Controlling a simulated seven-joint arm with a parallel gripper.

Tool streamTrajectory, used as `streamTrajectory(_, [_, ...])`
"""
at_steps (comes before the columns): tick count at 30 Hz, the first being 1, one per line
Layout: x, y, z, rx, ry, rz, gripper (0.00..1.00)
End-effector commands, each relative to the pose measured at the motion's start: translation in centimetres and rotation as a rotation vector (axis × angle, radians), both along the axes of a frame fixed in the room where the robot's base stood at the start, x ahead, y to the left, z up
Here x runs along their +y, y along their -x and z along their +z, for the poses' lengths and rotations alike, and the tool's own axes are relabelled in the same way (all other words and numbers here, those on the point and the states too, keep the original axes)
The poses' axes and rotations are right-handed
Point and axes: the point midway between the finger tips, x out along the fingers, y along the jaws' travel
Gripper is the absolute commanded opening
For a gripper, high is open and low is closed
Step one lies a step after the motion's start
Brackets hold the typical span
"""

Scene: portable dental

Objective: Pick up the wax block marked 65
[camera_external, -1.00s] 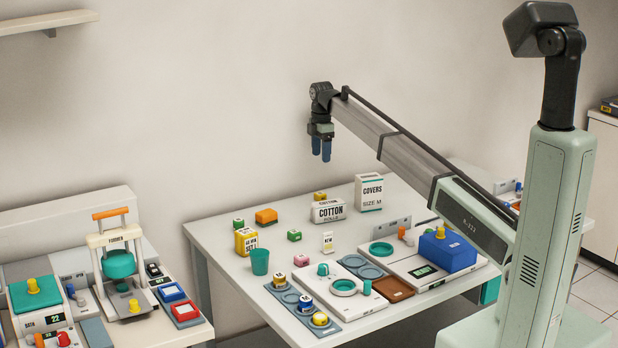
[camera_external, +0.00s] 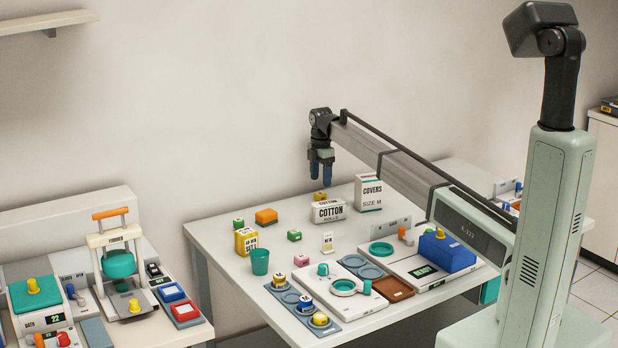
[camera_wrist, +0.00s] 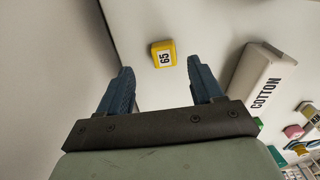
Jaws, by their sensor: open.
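The wax block marked 65 is a small yellow block (camera_wrist: 163,54) with a white label, lying on the white table. In the wrist view it shows ahead of my fingertips, between their lines and clear of both. In the external view it is the yellow block (camera_external: 318,197) behind the cotton rolls box, partly hidden, and its number cannot be read there. My gripper (camera_external: 321,187) points down above the back of the table, over the block. Its two blue fingers (camera_wrist: 161,84) are apart with nothing between them.
The white cotton rolls box (camera_external: 329,211) stands close beside the block, with the covers box (camera_external: 368,192) to its right. An orange block (camera_external: 266,216) and small green and pink blocks lie nearby. The wall (camera_external: 220,100) is close behind the table's back edge.

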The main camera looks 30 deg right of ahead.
Motion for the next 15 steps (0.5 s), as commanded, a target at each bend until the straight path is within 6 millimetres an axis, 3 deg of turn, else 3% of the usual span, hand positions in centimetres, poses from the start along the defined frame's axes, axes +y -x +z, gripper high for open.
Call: streamTrajectory(15, [0.5, 0.6, -5.0, 0.001, 0.0, -0.001, 0.66])
